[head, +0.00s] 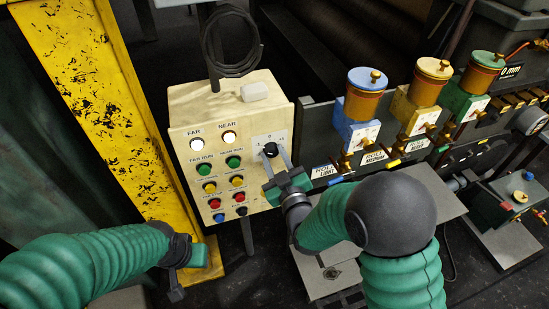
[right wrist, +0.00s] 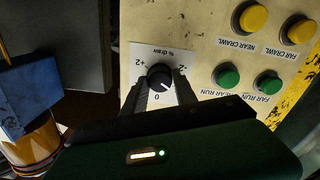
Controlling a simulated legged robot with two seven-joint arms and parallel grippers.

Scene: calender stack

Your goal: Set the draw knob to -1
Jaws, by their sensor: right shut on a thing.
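The black draw knob (head: 270,149) sits on a white dial plate at the right of the control box's front. In the right wrist view the knob (right wrist: 160,77) shows under "% draw", with +2 at left, 0 at the bottom and -2 at right. Its pale pointer mark appears to lean to the lower right, between 0 and -2; the exact reading is hard to tell. My right gripper (head: 272,158) has its two fingers on either side of the knob, shut on it. My left gripper (head: 185,272) hangs low at the left, away from the box; its jaws are unclear.
The pale control box (head: 178,122) carries lit FAR and NEAR lamps and several green, yellow, red and blue buttons left of the knob. A yellow post (head: 95,90) stands at left. Blue, yellow and green roll units (head: 357,132) stand close at right.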

